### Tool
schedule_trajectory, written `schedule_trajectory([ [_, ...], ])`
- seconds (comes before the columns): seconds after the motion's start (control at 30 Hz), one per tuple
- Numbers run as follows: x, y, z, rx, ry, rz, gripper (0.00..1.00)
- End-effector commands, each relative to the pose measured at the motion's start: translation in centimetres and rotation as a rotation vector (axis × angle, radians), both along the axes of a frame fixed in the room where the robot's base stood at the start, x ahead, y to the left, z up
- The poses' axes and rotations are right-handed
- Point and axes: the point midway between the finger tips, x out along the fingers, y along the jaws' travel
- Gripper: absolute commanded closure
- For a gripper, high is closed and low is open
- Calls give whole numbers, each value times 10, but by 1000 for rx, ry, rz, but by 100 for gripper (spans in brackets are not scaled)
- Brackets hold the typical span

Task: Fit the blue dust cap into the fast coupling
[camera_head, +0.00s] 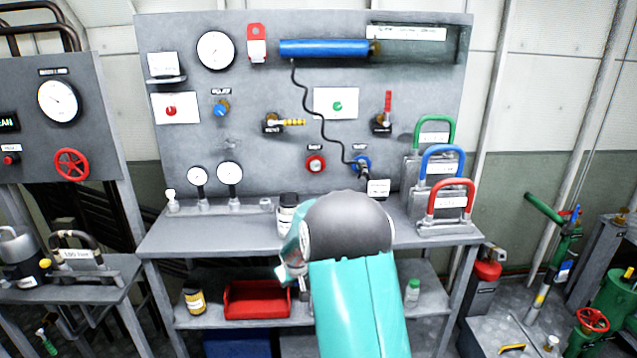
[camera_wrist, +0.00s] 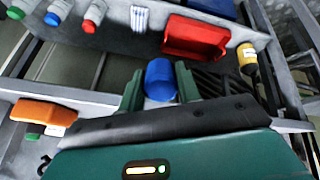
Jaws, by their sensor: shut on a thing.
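The blue dust cap (camera_wrist: 160,80) is a short blue cylinder held between the two green fingers of my gripper (camera_wrist: 159,70) in the wrist view. My gripper is shut on it. In the head view my arm hides the cap and most of the gripper, which is low in front of the bench. Two round ports are on the panel: a red-ringed port (camera_head: 315,163) and a blue-ringed port (camera_head: 361,162). A black hose end is at the blue-ringed one. Their labels are too small to read, so I cannot tell which is the fast coupling.
The bench top (camera_head: 240,235) carries small gauges, a white bottle (camera_head: 287,212) and coloured handled blocks (camera_head: 450,200) at right. The lower shelf holds a red tray (camera_head: 257,299), also in the wrist view (camera_wrist: 195,37), and a yellow-labelled jar (camera_head: 194,297). A dark hose (camera_head: 318,112) hangs across the panel.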

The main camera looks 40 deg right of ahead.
Motion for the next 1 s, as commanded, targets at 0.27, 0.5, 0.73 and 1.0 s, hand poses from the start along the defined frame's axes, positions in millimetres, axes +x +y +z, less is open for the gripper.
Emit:
schedule_trajectory([
  [0.27,-23,-62,20,-96,-174,-6,92],
  [0.5,-47,-107,40,-176,-328,-7,92],
  [0.73,-68,-137,56,-239,-442,-4,92],
  [1.0,-101,-170,80,-316,-582,-5,92],
])
